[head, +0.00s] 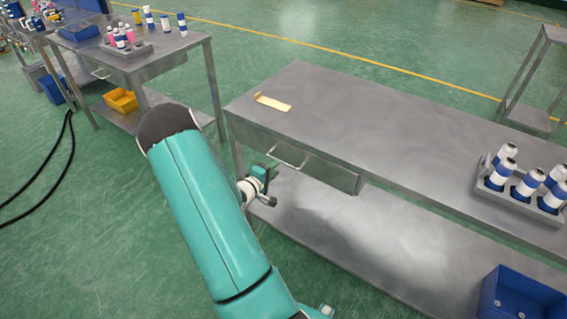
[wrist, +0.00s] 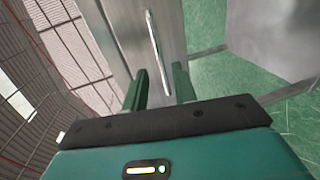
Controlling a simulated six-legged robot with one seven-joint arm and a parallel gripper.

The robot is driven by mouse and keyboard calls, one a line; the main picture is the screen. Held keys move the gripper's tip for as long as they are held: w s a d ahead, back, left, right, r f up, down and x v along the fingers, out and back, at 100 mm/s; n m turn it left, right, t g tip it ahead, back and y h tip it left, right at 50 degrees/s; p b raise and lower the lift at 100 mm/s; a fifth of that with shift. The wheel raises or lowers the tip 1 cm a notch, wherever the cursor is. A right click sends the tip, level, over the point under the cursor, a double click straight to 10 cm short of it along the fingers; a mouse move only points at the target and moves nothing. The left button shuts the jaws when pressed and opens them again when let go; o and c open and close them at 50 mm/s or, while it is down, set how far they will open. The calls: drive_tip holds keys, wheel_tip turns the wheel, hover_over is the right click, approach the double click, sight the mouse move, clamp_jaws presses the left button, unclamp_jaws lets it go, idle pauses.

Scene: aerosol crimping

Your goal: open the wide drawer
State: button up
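The wide drawer (head: 325,174) is a grey metal box under the top of the near table. Its front looks flush with the table edge, so it appears closed. Its pale bar handle (head: 289,157) runs along the front. In the wrist view the handle (wrist: 154,45) stands upright in the picture on the drawer front (wrist: 135,35). My gripper (head: 270,173) is just left of and below the handle in the head view. In the wrist view my gripper (wrist: 160,80) has its two green fingers apart, with the handle ahead of the gap and nothing held.
The steel table (head: 400,140) carries a yellowish flat piece (head: 272,102) and a grey rack (head: 515,200) of blue-and-white cans. A blue bin (head: 520,295) is on its lower shelf. Another table (head: 150,62) stands at the back left. Green floor is open at left.

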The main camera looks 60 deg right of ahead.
sight(283, 163)
drive_tip(key=x, duration=0.6)
drive_tip(key=shift+d, duration=0.25)
clamp_jaws()
